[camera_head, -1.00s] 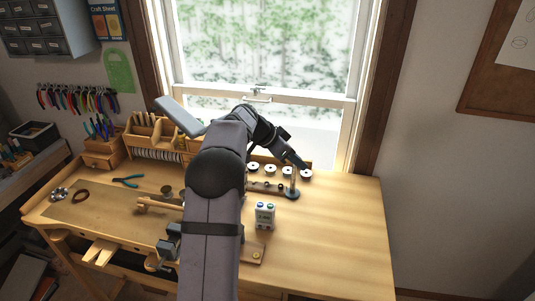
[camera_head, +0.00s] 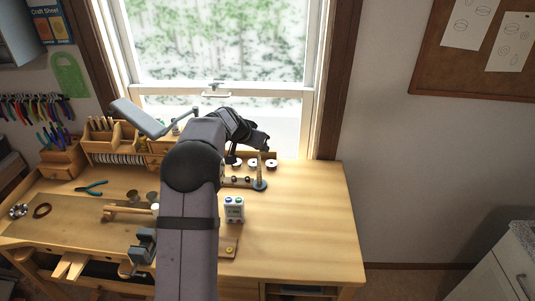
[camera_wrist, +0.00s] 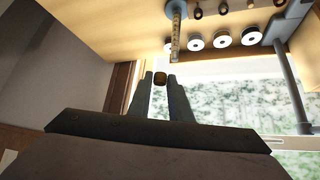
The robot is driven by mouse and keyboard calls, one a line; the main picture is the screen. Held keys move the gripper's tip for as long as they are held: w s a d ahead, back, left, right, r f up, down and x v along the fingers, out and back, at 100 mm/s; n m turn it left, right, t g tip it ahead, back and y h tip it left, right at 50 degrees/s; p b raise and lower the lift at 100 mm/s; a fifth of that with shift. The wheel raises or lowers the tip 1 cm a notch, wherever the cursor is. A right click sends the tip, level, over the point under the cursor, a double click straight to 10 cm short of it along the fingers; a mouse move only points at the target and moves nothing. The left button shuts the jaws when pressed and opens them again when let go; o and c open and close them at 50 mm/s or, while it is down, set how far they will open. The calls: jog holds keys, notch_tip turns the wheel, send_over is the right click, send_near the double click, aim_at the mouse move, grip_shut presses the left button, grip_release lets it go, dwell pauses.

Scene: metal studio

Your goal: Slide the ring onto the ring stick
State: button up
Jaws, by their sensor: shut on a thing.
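The ring stick (camera_head: 261,171) stands upright on a dark round base near the back right of the bench. In the wrist view the ring stick (camera_wrist: 175,38) is a tapered, marked rod beyond the fingertips, above them and slightly right in the picture. My gripper (camera_head: 264,147) is close above the stick's top in the head view. In the wrist view its two fingers (camera_wrist: 160,84) are shut on a small dark brass ring (camera_wrist: 159,78) at their tips. The ring appears apart from the stick in that view. In the head view the ring is too small to make out.
White discs (camera_head: 271,163) and a wooden rack lie behind the stick by the window. Pliers (camera_head: 91,188) lie at the left. The bench's right side (camera_head: 305,220) is clear.

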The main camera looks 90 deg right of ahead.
aim_at(259, 157)
jog(key=n+t, duration=0.1)
jog(key=d+r+n+t, duration=0.1)
jog(key=n, duration=0.1)
jog(key=d+n+t, duration=0.1)
jog(key=shift+w+d+r+n+h, duration=0.25)
jog(key=shift+w+r+n+h, duration=0.05)
jog(key=shift+w+r+h, duration=0.1)
jog(key=shift+f, duration=0.2)
jog(key=shift+f+b, duration=1.7)
jog(key=shift+f, duration=0.5)
jog(key=shift+f+b, duration=1.25)
jog(key=shift+f, duration=0.4)
jog(key=o, duration=0.9)
